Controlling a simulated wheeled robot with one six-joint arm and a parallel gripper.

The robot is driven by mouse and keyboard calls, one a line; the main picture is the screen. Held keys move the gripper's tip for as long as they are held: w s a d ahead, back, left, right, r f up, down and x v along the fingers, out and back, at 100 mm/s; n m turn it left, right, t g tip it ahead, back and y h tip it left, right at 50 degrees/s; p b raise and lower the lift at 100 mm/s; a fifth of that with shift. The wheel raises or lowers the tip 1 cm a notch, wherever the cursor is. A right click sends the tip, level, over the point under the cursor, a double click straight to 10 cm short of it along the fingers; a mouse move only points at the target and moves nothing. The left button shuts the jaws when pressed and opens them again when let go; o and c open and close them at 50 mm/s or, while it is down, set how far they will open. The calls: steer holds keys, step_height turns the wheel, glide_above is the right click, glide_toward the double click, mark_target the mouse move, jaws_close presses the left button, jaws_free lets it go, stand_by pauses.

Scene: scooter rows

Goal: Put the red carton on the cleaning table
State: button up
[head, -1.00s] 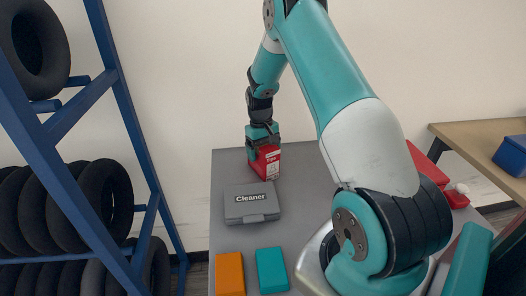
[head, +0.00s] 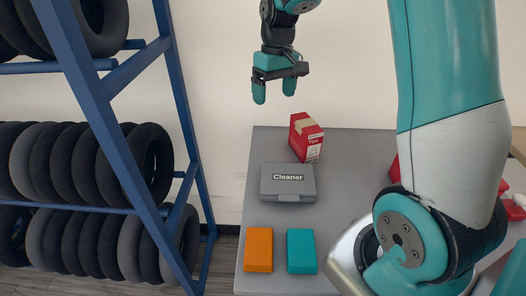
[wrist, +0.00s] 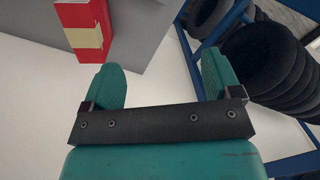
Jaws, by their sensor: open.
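The red carton (head: 306,138) stands upright near the far left part of the grey cleaning table (head: 365,165). It has a tan strip on top and white print on its side. My gripper (head: 274,93) is open and empty, above and to the left of the carton, apart from it. In the wrist view the gripper (wrist: 163,88) has its two teal fingers spread with nothing between them. The carton (wrist: 82,28) shows there at the upper left, on the table (wrist: 132,38).
A grey Cleaner case (head: 288,182), an orange block (head: 258,250) and a teal block (head: 301,251) lie on the table. A blue rack of tyres (head: 95,110) stands at the left. My arm hides the table's right part, where red things (head: 513,208) show.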

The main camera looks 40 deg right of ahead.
steer(key=s+a+r+n+y, duration=0.1)
steer(key=s+a+r+n, duration=0.1)
steer(key=s+a, duration=0.9)
steer(key=s+a+r+n+y, duration=0.2)
steer(key=s+a+n, duration=0.2)
steer(key=s+a, duration=0.7)
steer(key=shift+s+a+r+n, duration=0.15)
steer(key=shift+s+r+n, duration=0.25)
steer(key=shift+s, duration=0.7)
